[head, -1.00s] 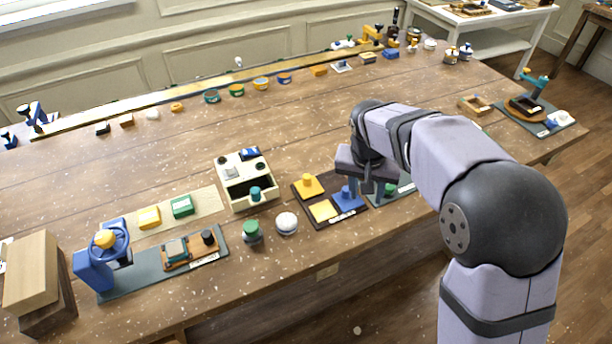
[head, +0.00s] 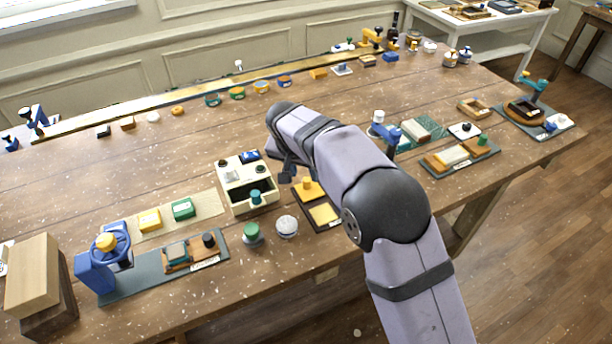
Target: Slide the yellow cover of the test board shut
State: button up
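The test board (head: 304,212) is a dark brown panel near the table's front edge, partly hidden by my arm. Its yellow cover (head: 312,192) with a round yellow knob sits toward the back of the board. A yellow square (head: 323,214) lies in front of it; a dark strip shows between them. The board's right part, where blue was visible earlier, is behind my arm. My gripper (head: 285,170) is above and left of the yellow knob, apart from it as far as I can tell. Its fingers are small and dark, and their gap is unclear.
A cream box (head: 246,182) with an open compartment stands just left of the board. A white ball (head: 286,227) and a green-topped jar (head: 252,234) stand at its front left. A board with wooden blocks (head: 455,158) lies to the right. The table's middle behind is clear.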

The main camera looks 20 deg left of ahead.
aim_at(307, 180)
jog(key=shift+p+x, duration=0.85)
jog(key=shift+x, duration=1.55)
grip_shut()
